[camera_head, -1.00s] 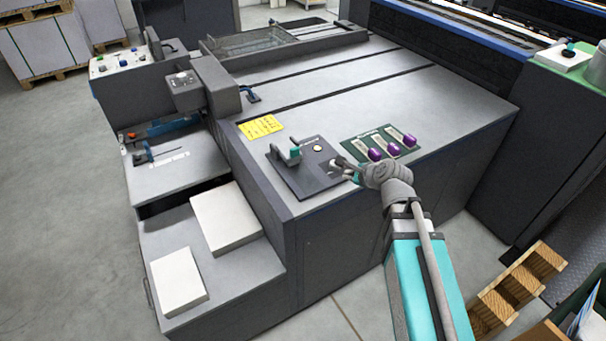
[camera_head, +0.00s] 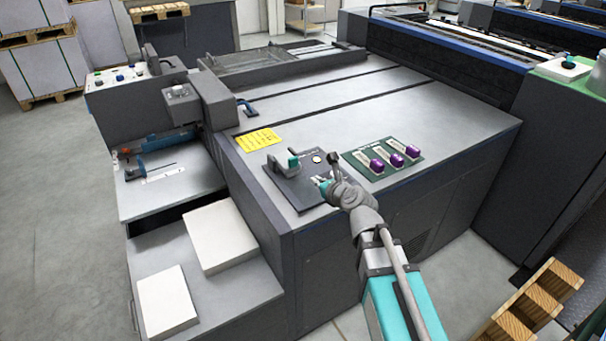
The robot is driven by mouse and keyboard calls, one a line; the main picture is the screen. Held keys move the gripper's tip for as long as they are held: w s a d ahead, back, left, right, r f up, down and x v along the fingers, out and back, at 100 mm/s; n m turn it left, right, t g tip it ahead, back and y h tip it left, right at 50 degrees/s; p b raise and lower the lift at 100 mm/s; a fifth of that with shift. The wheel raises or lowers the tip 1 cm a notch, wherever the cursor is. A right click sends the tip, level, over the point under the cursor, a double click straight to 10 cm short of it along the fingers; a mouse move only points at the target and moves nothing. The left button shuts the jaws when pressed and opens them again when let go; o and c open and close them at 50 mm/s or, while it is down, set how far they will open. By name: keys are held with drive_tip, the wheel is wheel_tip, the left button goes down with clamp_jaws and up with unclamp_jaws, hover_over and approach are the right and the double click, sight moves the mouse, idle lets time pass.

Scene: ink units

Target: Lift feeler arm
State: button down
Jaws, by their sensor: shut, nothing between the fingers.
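A dark panel (camera_head: 284,192) lies on the near left corner of the grey machine top. On it stands a grey lever-like part (camera_head: 283,171) with a teal end (camera_head: 293,160), which looks like the feeler arm. A small pale round button (camera_head: 316,158) sits to its right on the panel. My gripper (camera_head: 323,181) is shut and empty, over the right part of the panel. It is to the right of the lever and a little nearer the camera, apart from it. My gripper hides part of the panel; its height above it is hard to tell.
A green panel (camera_head: 366,153) with several purple-knobbed levers (camera_head: 377,165) lies just right of my gripper. A yellow label (camera_head: 259,139) is behind the dark panel. White paper stacks (camera_head: 221,236) sit on the lower left steps.

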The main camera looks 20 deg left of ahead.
sight(297, 169)
drive_tip(key=shift+b+x, duration=1.65)
drive_tip(key=shift+x, duration=3.4)
drive_tip(key=shift+f, duration=0.1)
drive_tip(key=shift+d, duration=0.3)
drive_tip(key=shift+a, duration=0.2)
